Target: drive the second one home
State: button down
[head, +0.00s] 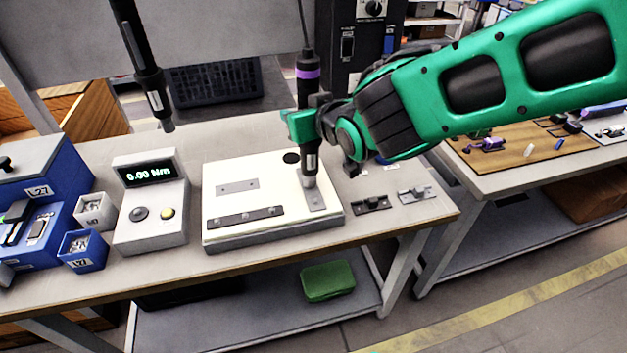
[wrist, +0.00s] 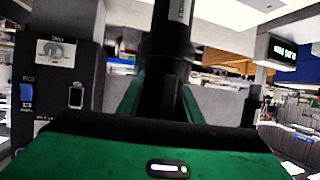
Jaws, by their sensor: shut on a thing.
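My gripper (head: 309,122) is shut on a black hanging screwdriver (head: 308,92) with a purple band. The screwdriver is roughly upright, and its cable rises from its top. Its nose is low over the small grey plate (head: 318,202) at the right of the cream board (head: 222,231); I cannot tell if it touches. Any screw under the nose is hidden. A second grey plate (head: 238,186) and a dark strip (head: 245,217) with several fastener spots lie on the board. In the wrist view the screwdriver (wrist: 165,55) stands between the green fingers (wrist: 160,97).
A torque meter (head: 150,205) reads 0.00 Nm. Another black screwdriver (head: 150,82) hangs at the left. A white bin (head: 95,212) and a blue bin (head: 83,250) hold small parts. Two small brackets (head: 371,204) (head: 415,195) lie right of the board.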

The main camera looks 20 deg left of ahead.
jog(key=shift+f, duration=0.6)
dwell(0.5)
jog(key=shift+r, duration=0.1)
notch_tip(320, 180, up, 6)
jog(key=shift+r, duration=0.1)
dwell(0.8)
